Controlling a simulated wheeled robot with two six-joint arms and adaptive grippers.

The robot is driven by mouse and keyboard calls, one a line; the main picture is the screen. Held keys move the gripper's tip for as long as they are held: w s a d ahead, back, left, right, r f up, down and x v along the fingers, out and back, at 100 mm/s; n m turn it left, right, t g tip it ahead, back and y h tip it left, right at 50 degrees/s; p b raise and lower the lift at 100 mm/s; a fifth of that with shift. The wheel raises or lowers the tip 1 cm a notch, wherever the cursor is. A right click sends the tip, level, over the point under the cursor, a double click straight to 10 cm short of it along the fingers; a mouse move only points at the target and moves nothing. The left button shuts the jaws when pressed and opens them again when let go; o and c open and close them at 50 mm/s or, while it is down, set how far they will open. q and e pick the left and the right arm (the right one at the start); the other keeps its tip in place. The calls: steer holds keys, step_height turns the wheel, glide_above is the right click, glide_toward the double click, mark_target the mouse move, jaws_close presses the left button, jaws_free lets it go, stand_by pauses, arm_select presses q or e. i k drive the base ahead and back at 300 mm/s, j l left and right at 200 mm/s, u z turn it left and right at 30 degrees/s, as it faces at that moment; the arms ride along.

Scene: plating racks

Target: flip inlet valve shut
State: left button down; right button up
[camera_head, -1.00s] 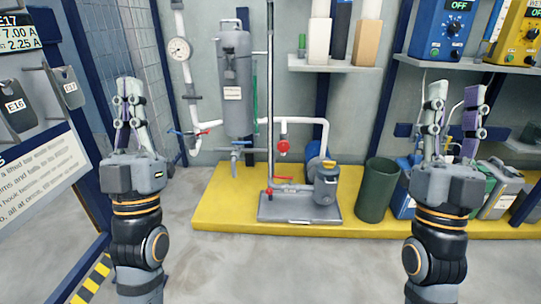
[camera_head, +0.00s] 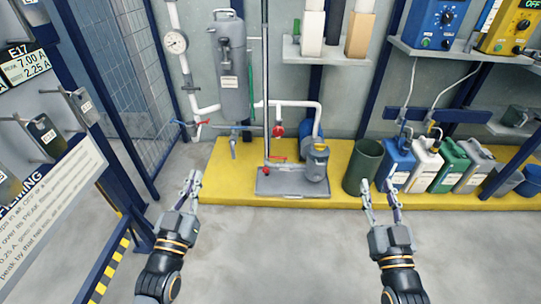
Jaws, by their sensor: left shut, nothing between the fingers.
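Several valve handles show on the pipework at the back, and no readable label marks one as the inlet valve. A red handle (camera_head: 201,125) and a blue handle (camera_head: 180,123) sit on the pipe left of the grey tank (camera_head: 233,70). A blue valve (camera_head: 234,141) is below the tank. A red valve (camera_head: 278,131) is on the white pipe, and a red lever (camera_head: 276,158) is by the pump (camera_head: 316,163). My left gripper (camera_head: 193,176) is shut and empty, below and in front of the left pipework, apart from it. My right gripper (camera_head: 379,187) is open and empty, in front of the green bin.
A yellow platform (camera_head: 225,184) carries the pump, a dark green bin (camera_head: 362,165) and several coloured canisters. A mesh fence (camera_head: 122,80) and hanging tags are at the left. A shelf (camera_head: 325,55) hangs above. The grey floor between my arms is clear.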

mark_target(273, 157)
steer(key=i+j+z, duration=0.15)
steer(key=z, duration=0.3)
steer(key=i+j+z, duration=0.15)
steer(key=j+z, duration=0.15)
steer(key=z, duration=0.15)
steer(key=i+j+z, duration=0.1)
steer(key=j+z, duration=0.15)
steer(key=z, duration=0.2)
steer(key=i+j+z, duration=0.1)
steer(key=j, duration=0.65)
steer(key=i+j+z, duration=0.15)
steer(key=j, duration=0.65)
